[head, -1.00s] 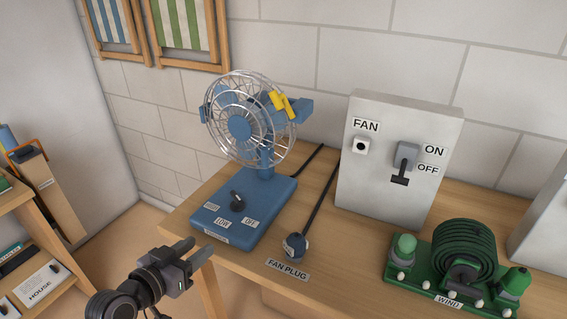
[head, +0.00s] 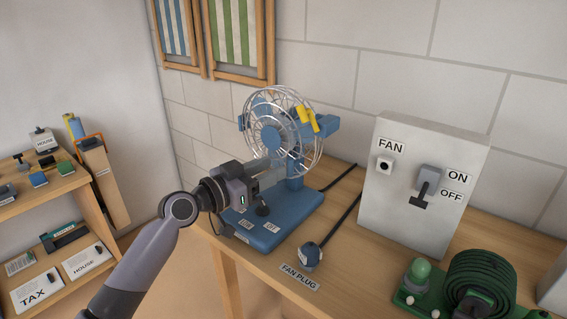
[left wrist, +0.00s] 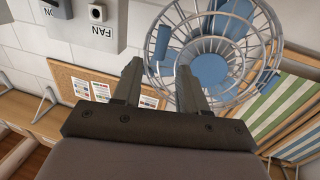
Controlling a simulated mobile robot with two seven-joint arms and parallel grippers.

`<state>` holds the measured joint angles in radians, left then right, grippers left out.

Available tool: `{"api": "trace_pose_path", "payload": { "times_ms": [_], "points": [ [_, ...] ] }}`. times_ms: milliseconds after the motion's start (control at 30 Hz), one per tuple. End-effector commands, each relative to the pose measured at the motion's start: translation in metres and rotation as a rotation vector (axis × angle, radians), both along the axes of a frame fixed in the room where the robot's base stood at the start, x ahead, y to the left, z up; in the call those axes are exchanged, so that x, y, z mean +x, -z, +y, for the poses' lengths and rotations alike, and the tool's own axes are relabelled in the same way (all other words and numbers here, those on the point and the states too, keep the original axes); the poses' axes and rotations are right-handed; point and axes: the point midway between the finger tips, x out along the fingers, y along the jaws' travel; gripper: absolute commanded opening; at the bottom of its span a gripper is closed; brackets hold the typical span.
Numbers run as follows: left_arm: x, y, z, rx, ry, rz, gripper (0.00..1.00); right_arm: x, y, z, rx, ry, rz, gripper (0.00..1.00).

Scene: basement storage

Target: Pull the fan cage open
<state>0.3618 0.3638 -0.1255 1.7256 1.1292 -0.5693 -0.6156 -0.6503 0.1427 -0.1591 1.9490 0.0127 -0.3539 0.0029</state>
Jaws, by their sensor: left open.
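The blue desk fan (head: 258,232) stands on the wooden bench with its round wire cage (head: 303,112) facing left and toward me. A yellow clip or handle (head: 306,120) sits on the cage's right side. My left gripper (head: 283,168) is open and empty, in front of the cage's lower part and above the fan's base. In the left wrist view, the cage (left wrist: 252,62) lies beyond the two separated fingers (left wrist: 160,85), toward the right. I cannot tell whether a finger touches the wires. My right gripper is out of view.
A grey panel labelled FAN (head: 395,230) with a lever switch (head: 428,180) stands right of the fan. The fan plug (head: 310,256) is on the bench (head: 350,270). A green coiled device (head: 478,285) is at the right front. A shelf (head: 88,205) stands at left.

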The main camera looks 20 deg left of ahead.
Motion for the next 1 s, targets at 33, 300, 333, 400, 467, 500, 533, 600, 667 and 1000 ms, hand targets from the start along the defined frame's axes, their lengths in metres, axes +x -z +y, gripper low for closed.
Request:
{"api": "trace_pose_path", "payload": {
  "times_ms": [33, 300, 333, 400, 467, 500, 533, 600, 667, 1000],
  "points": [
    [0.007, -0.002, -0.004, -0.003, 0.000, 0.001, 0.42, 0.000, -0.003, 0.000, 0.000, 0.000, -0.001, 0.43],
    [0.030, -0.001, -0.018, -0.001, -0.001, 0.000, 0.42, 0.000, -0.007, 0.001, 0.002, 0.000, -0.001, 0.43],
    [0.032, -0.001, -0.019, -0.001, -0.001, -0.001, 0.42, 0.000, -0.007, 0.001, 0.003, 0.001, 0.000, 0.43],
    [0.034, 0.000, -0.021, 0.000, -0.001, 0.000, 0.42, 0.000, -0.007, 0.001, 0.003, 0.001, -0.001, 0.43],
    [0.035, 0.000, -0.022, 0.000, -0.001, 0.000, 0.42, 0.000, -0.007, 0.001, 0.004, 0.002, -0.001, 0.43],
    [0.035, 0.000, -0.022, 0.000, -0.001, 0.000, 0.42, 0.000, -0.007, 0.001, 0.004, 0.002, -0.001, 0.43],
    [0.035, 0.000, -0.022, 0.000, -0.001, 0.000, 0.42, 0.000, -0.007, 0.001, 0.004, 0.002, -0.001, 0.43],
    [0.035, 0.000, -0.022, 0.000, -0.001, 0.000, 0.42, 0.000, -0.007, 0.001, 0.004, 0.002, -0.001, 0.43],
    [0.035, 0.000, -0.022, 0.000, -0.001, 0.000, 0.42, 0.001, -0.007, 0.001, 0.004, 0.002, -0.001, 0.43],
    [0.035, 0.001, -0.021, 0.001, 0.000, 0.001, 0.00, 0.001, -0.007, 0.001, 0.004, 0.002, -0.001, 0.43]
  ]
}}
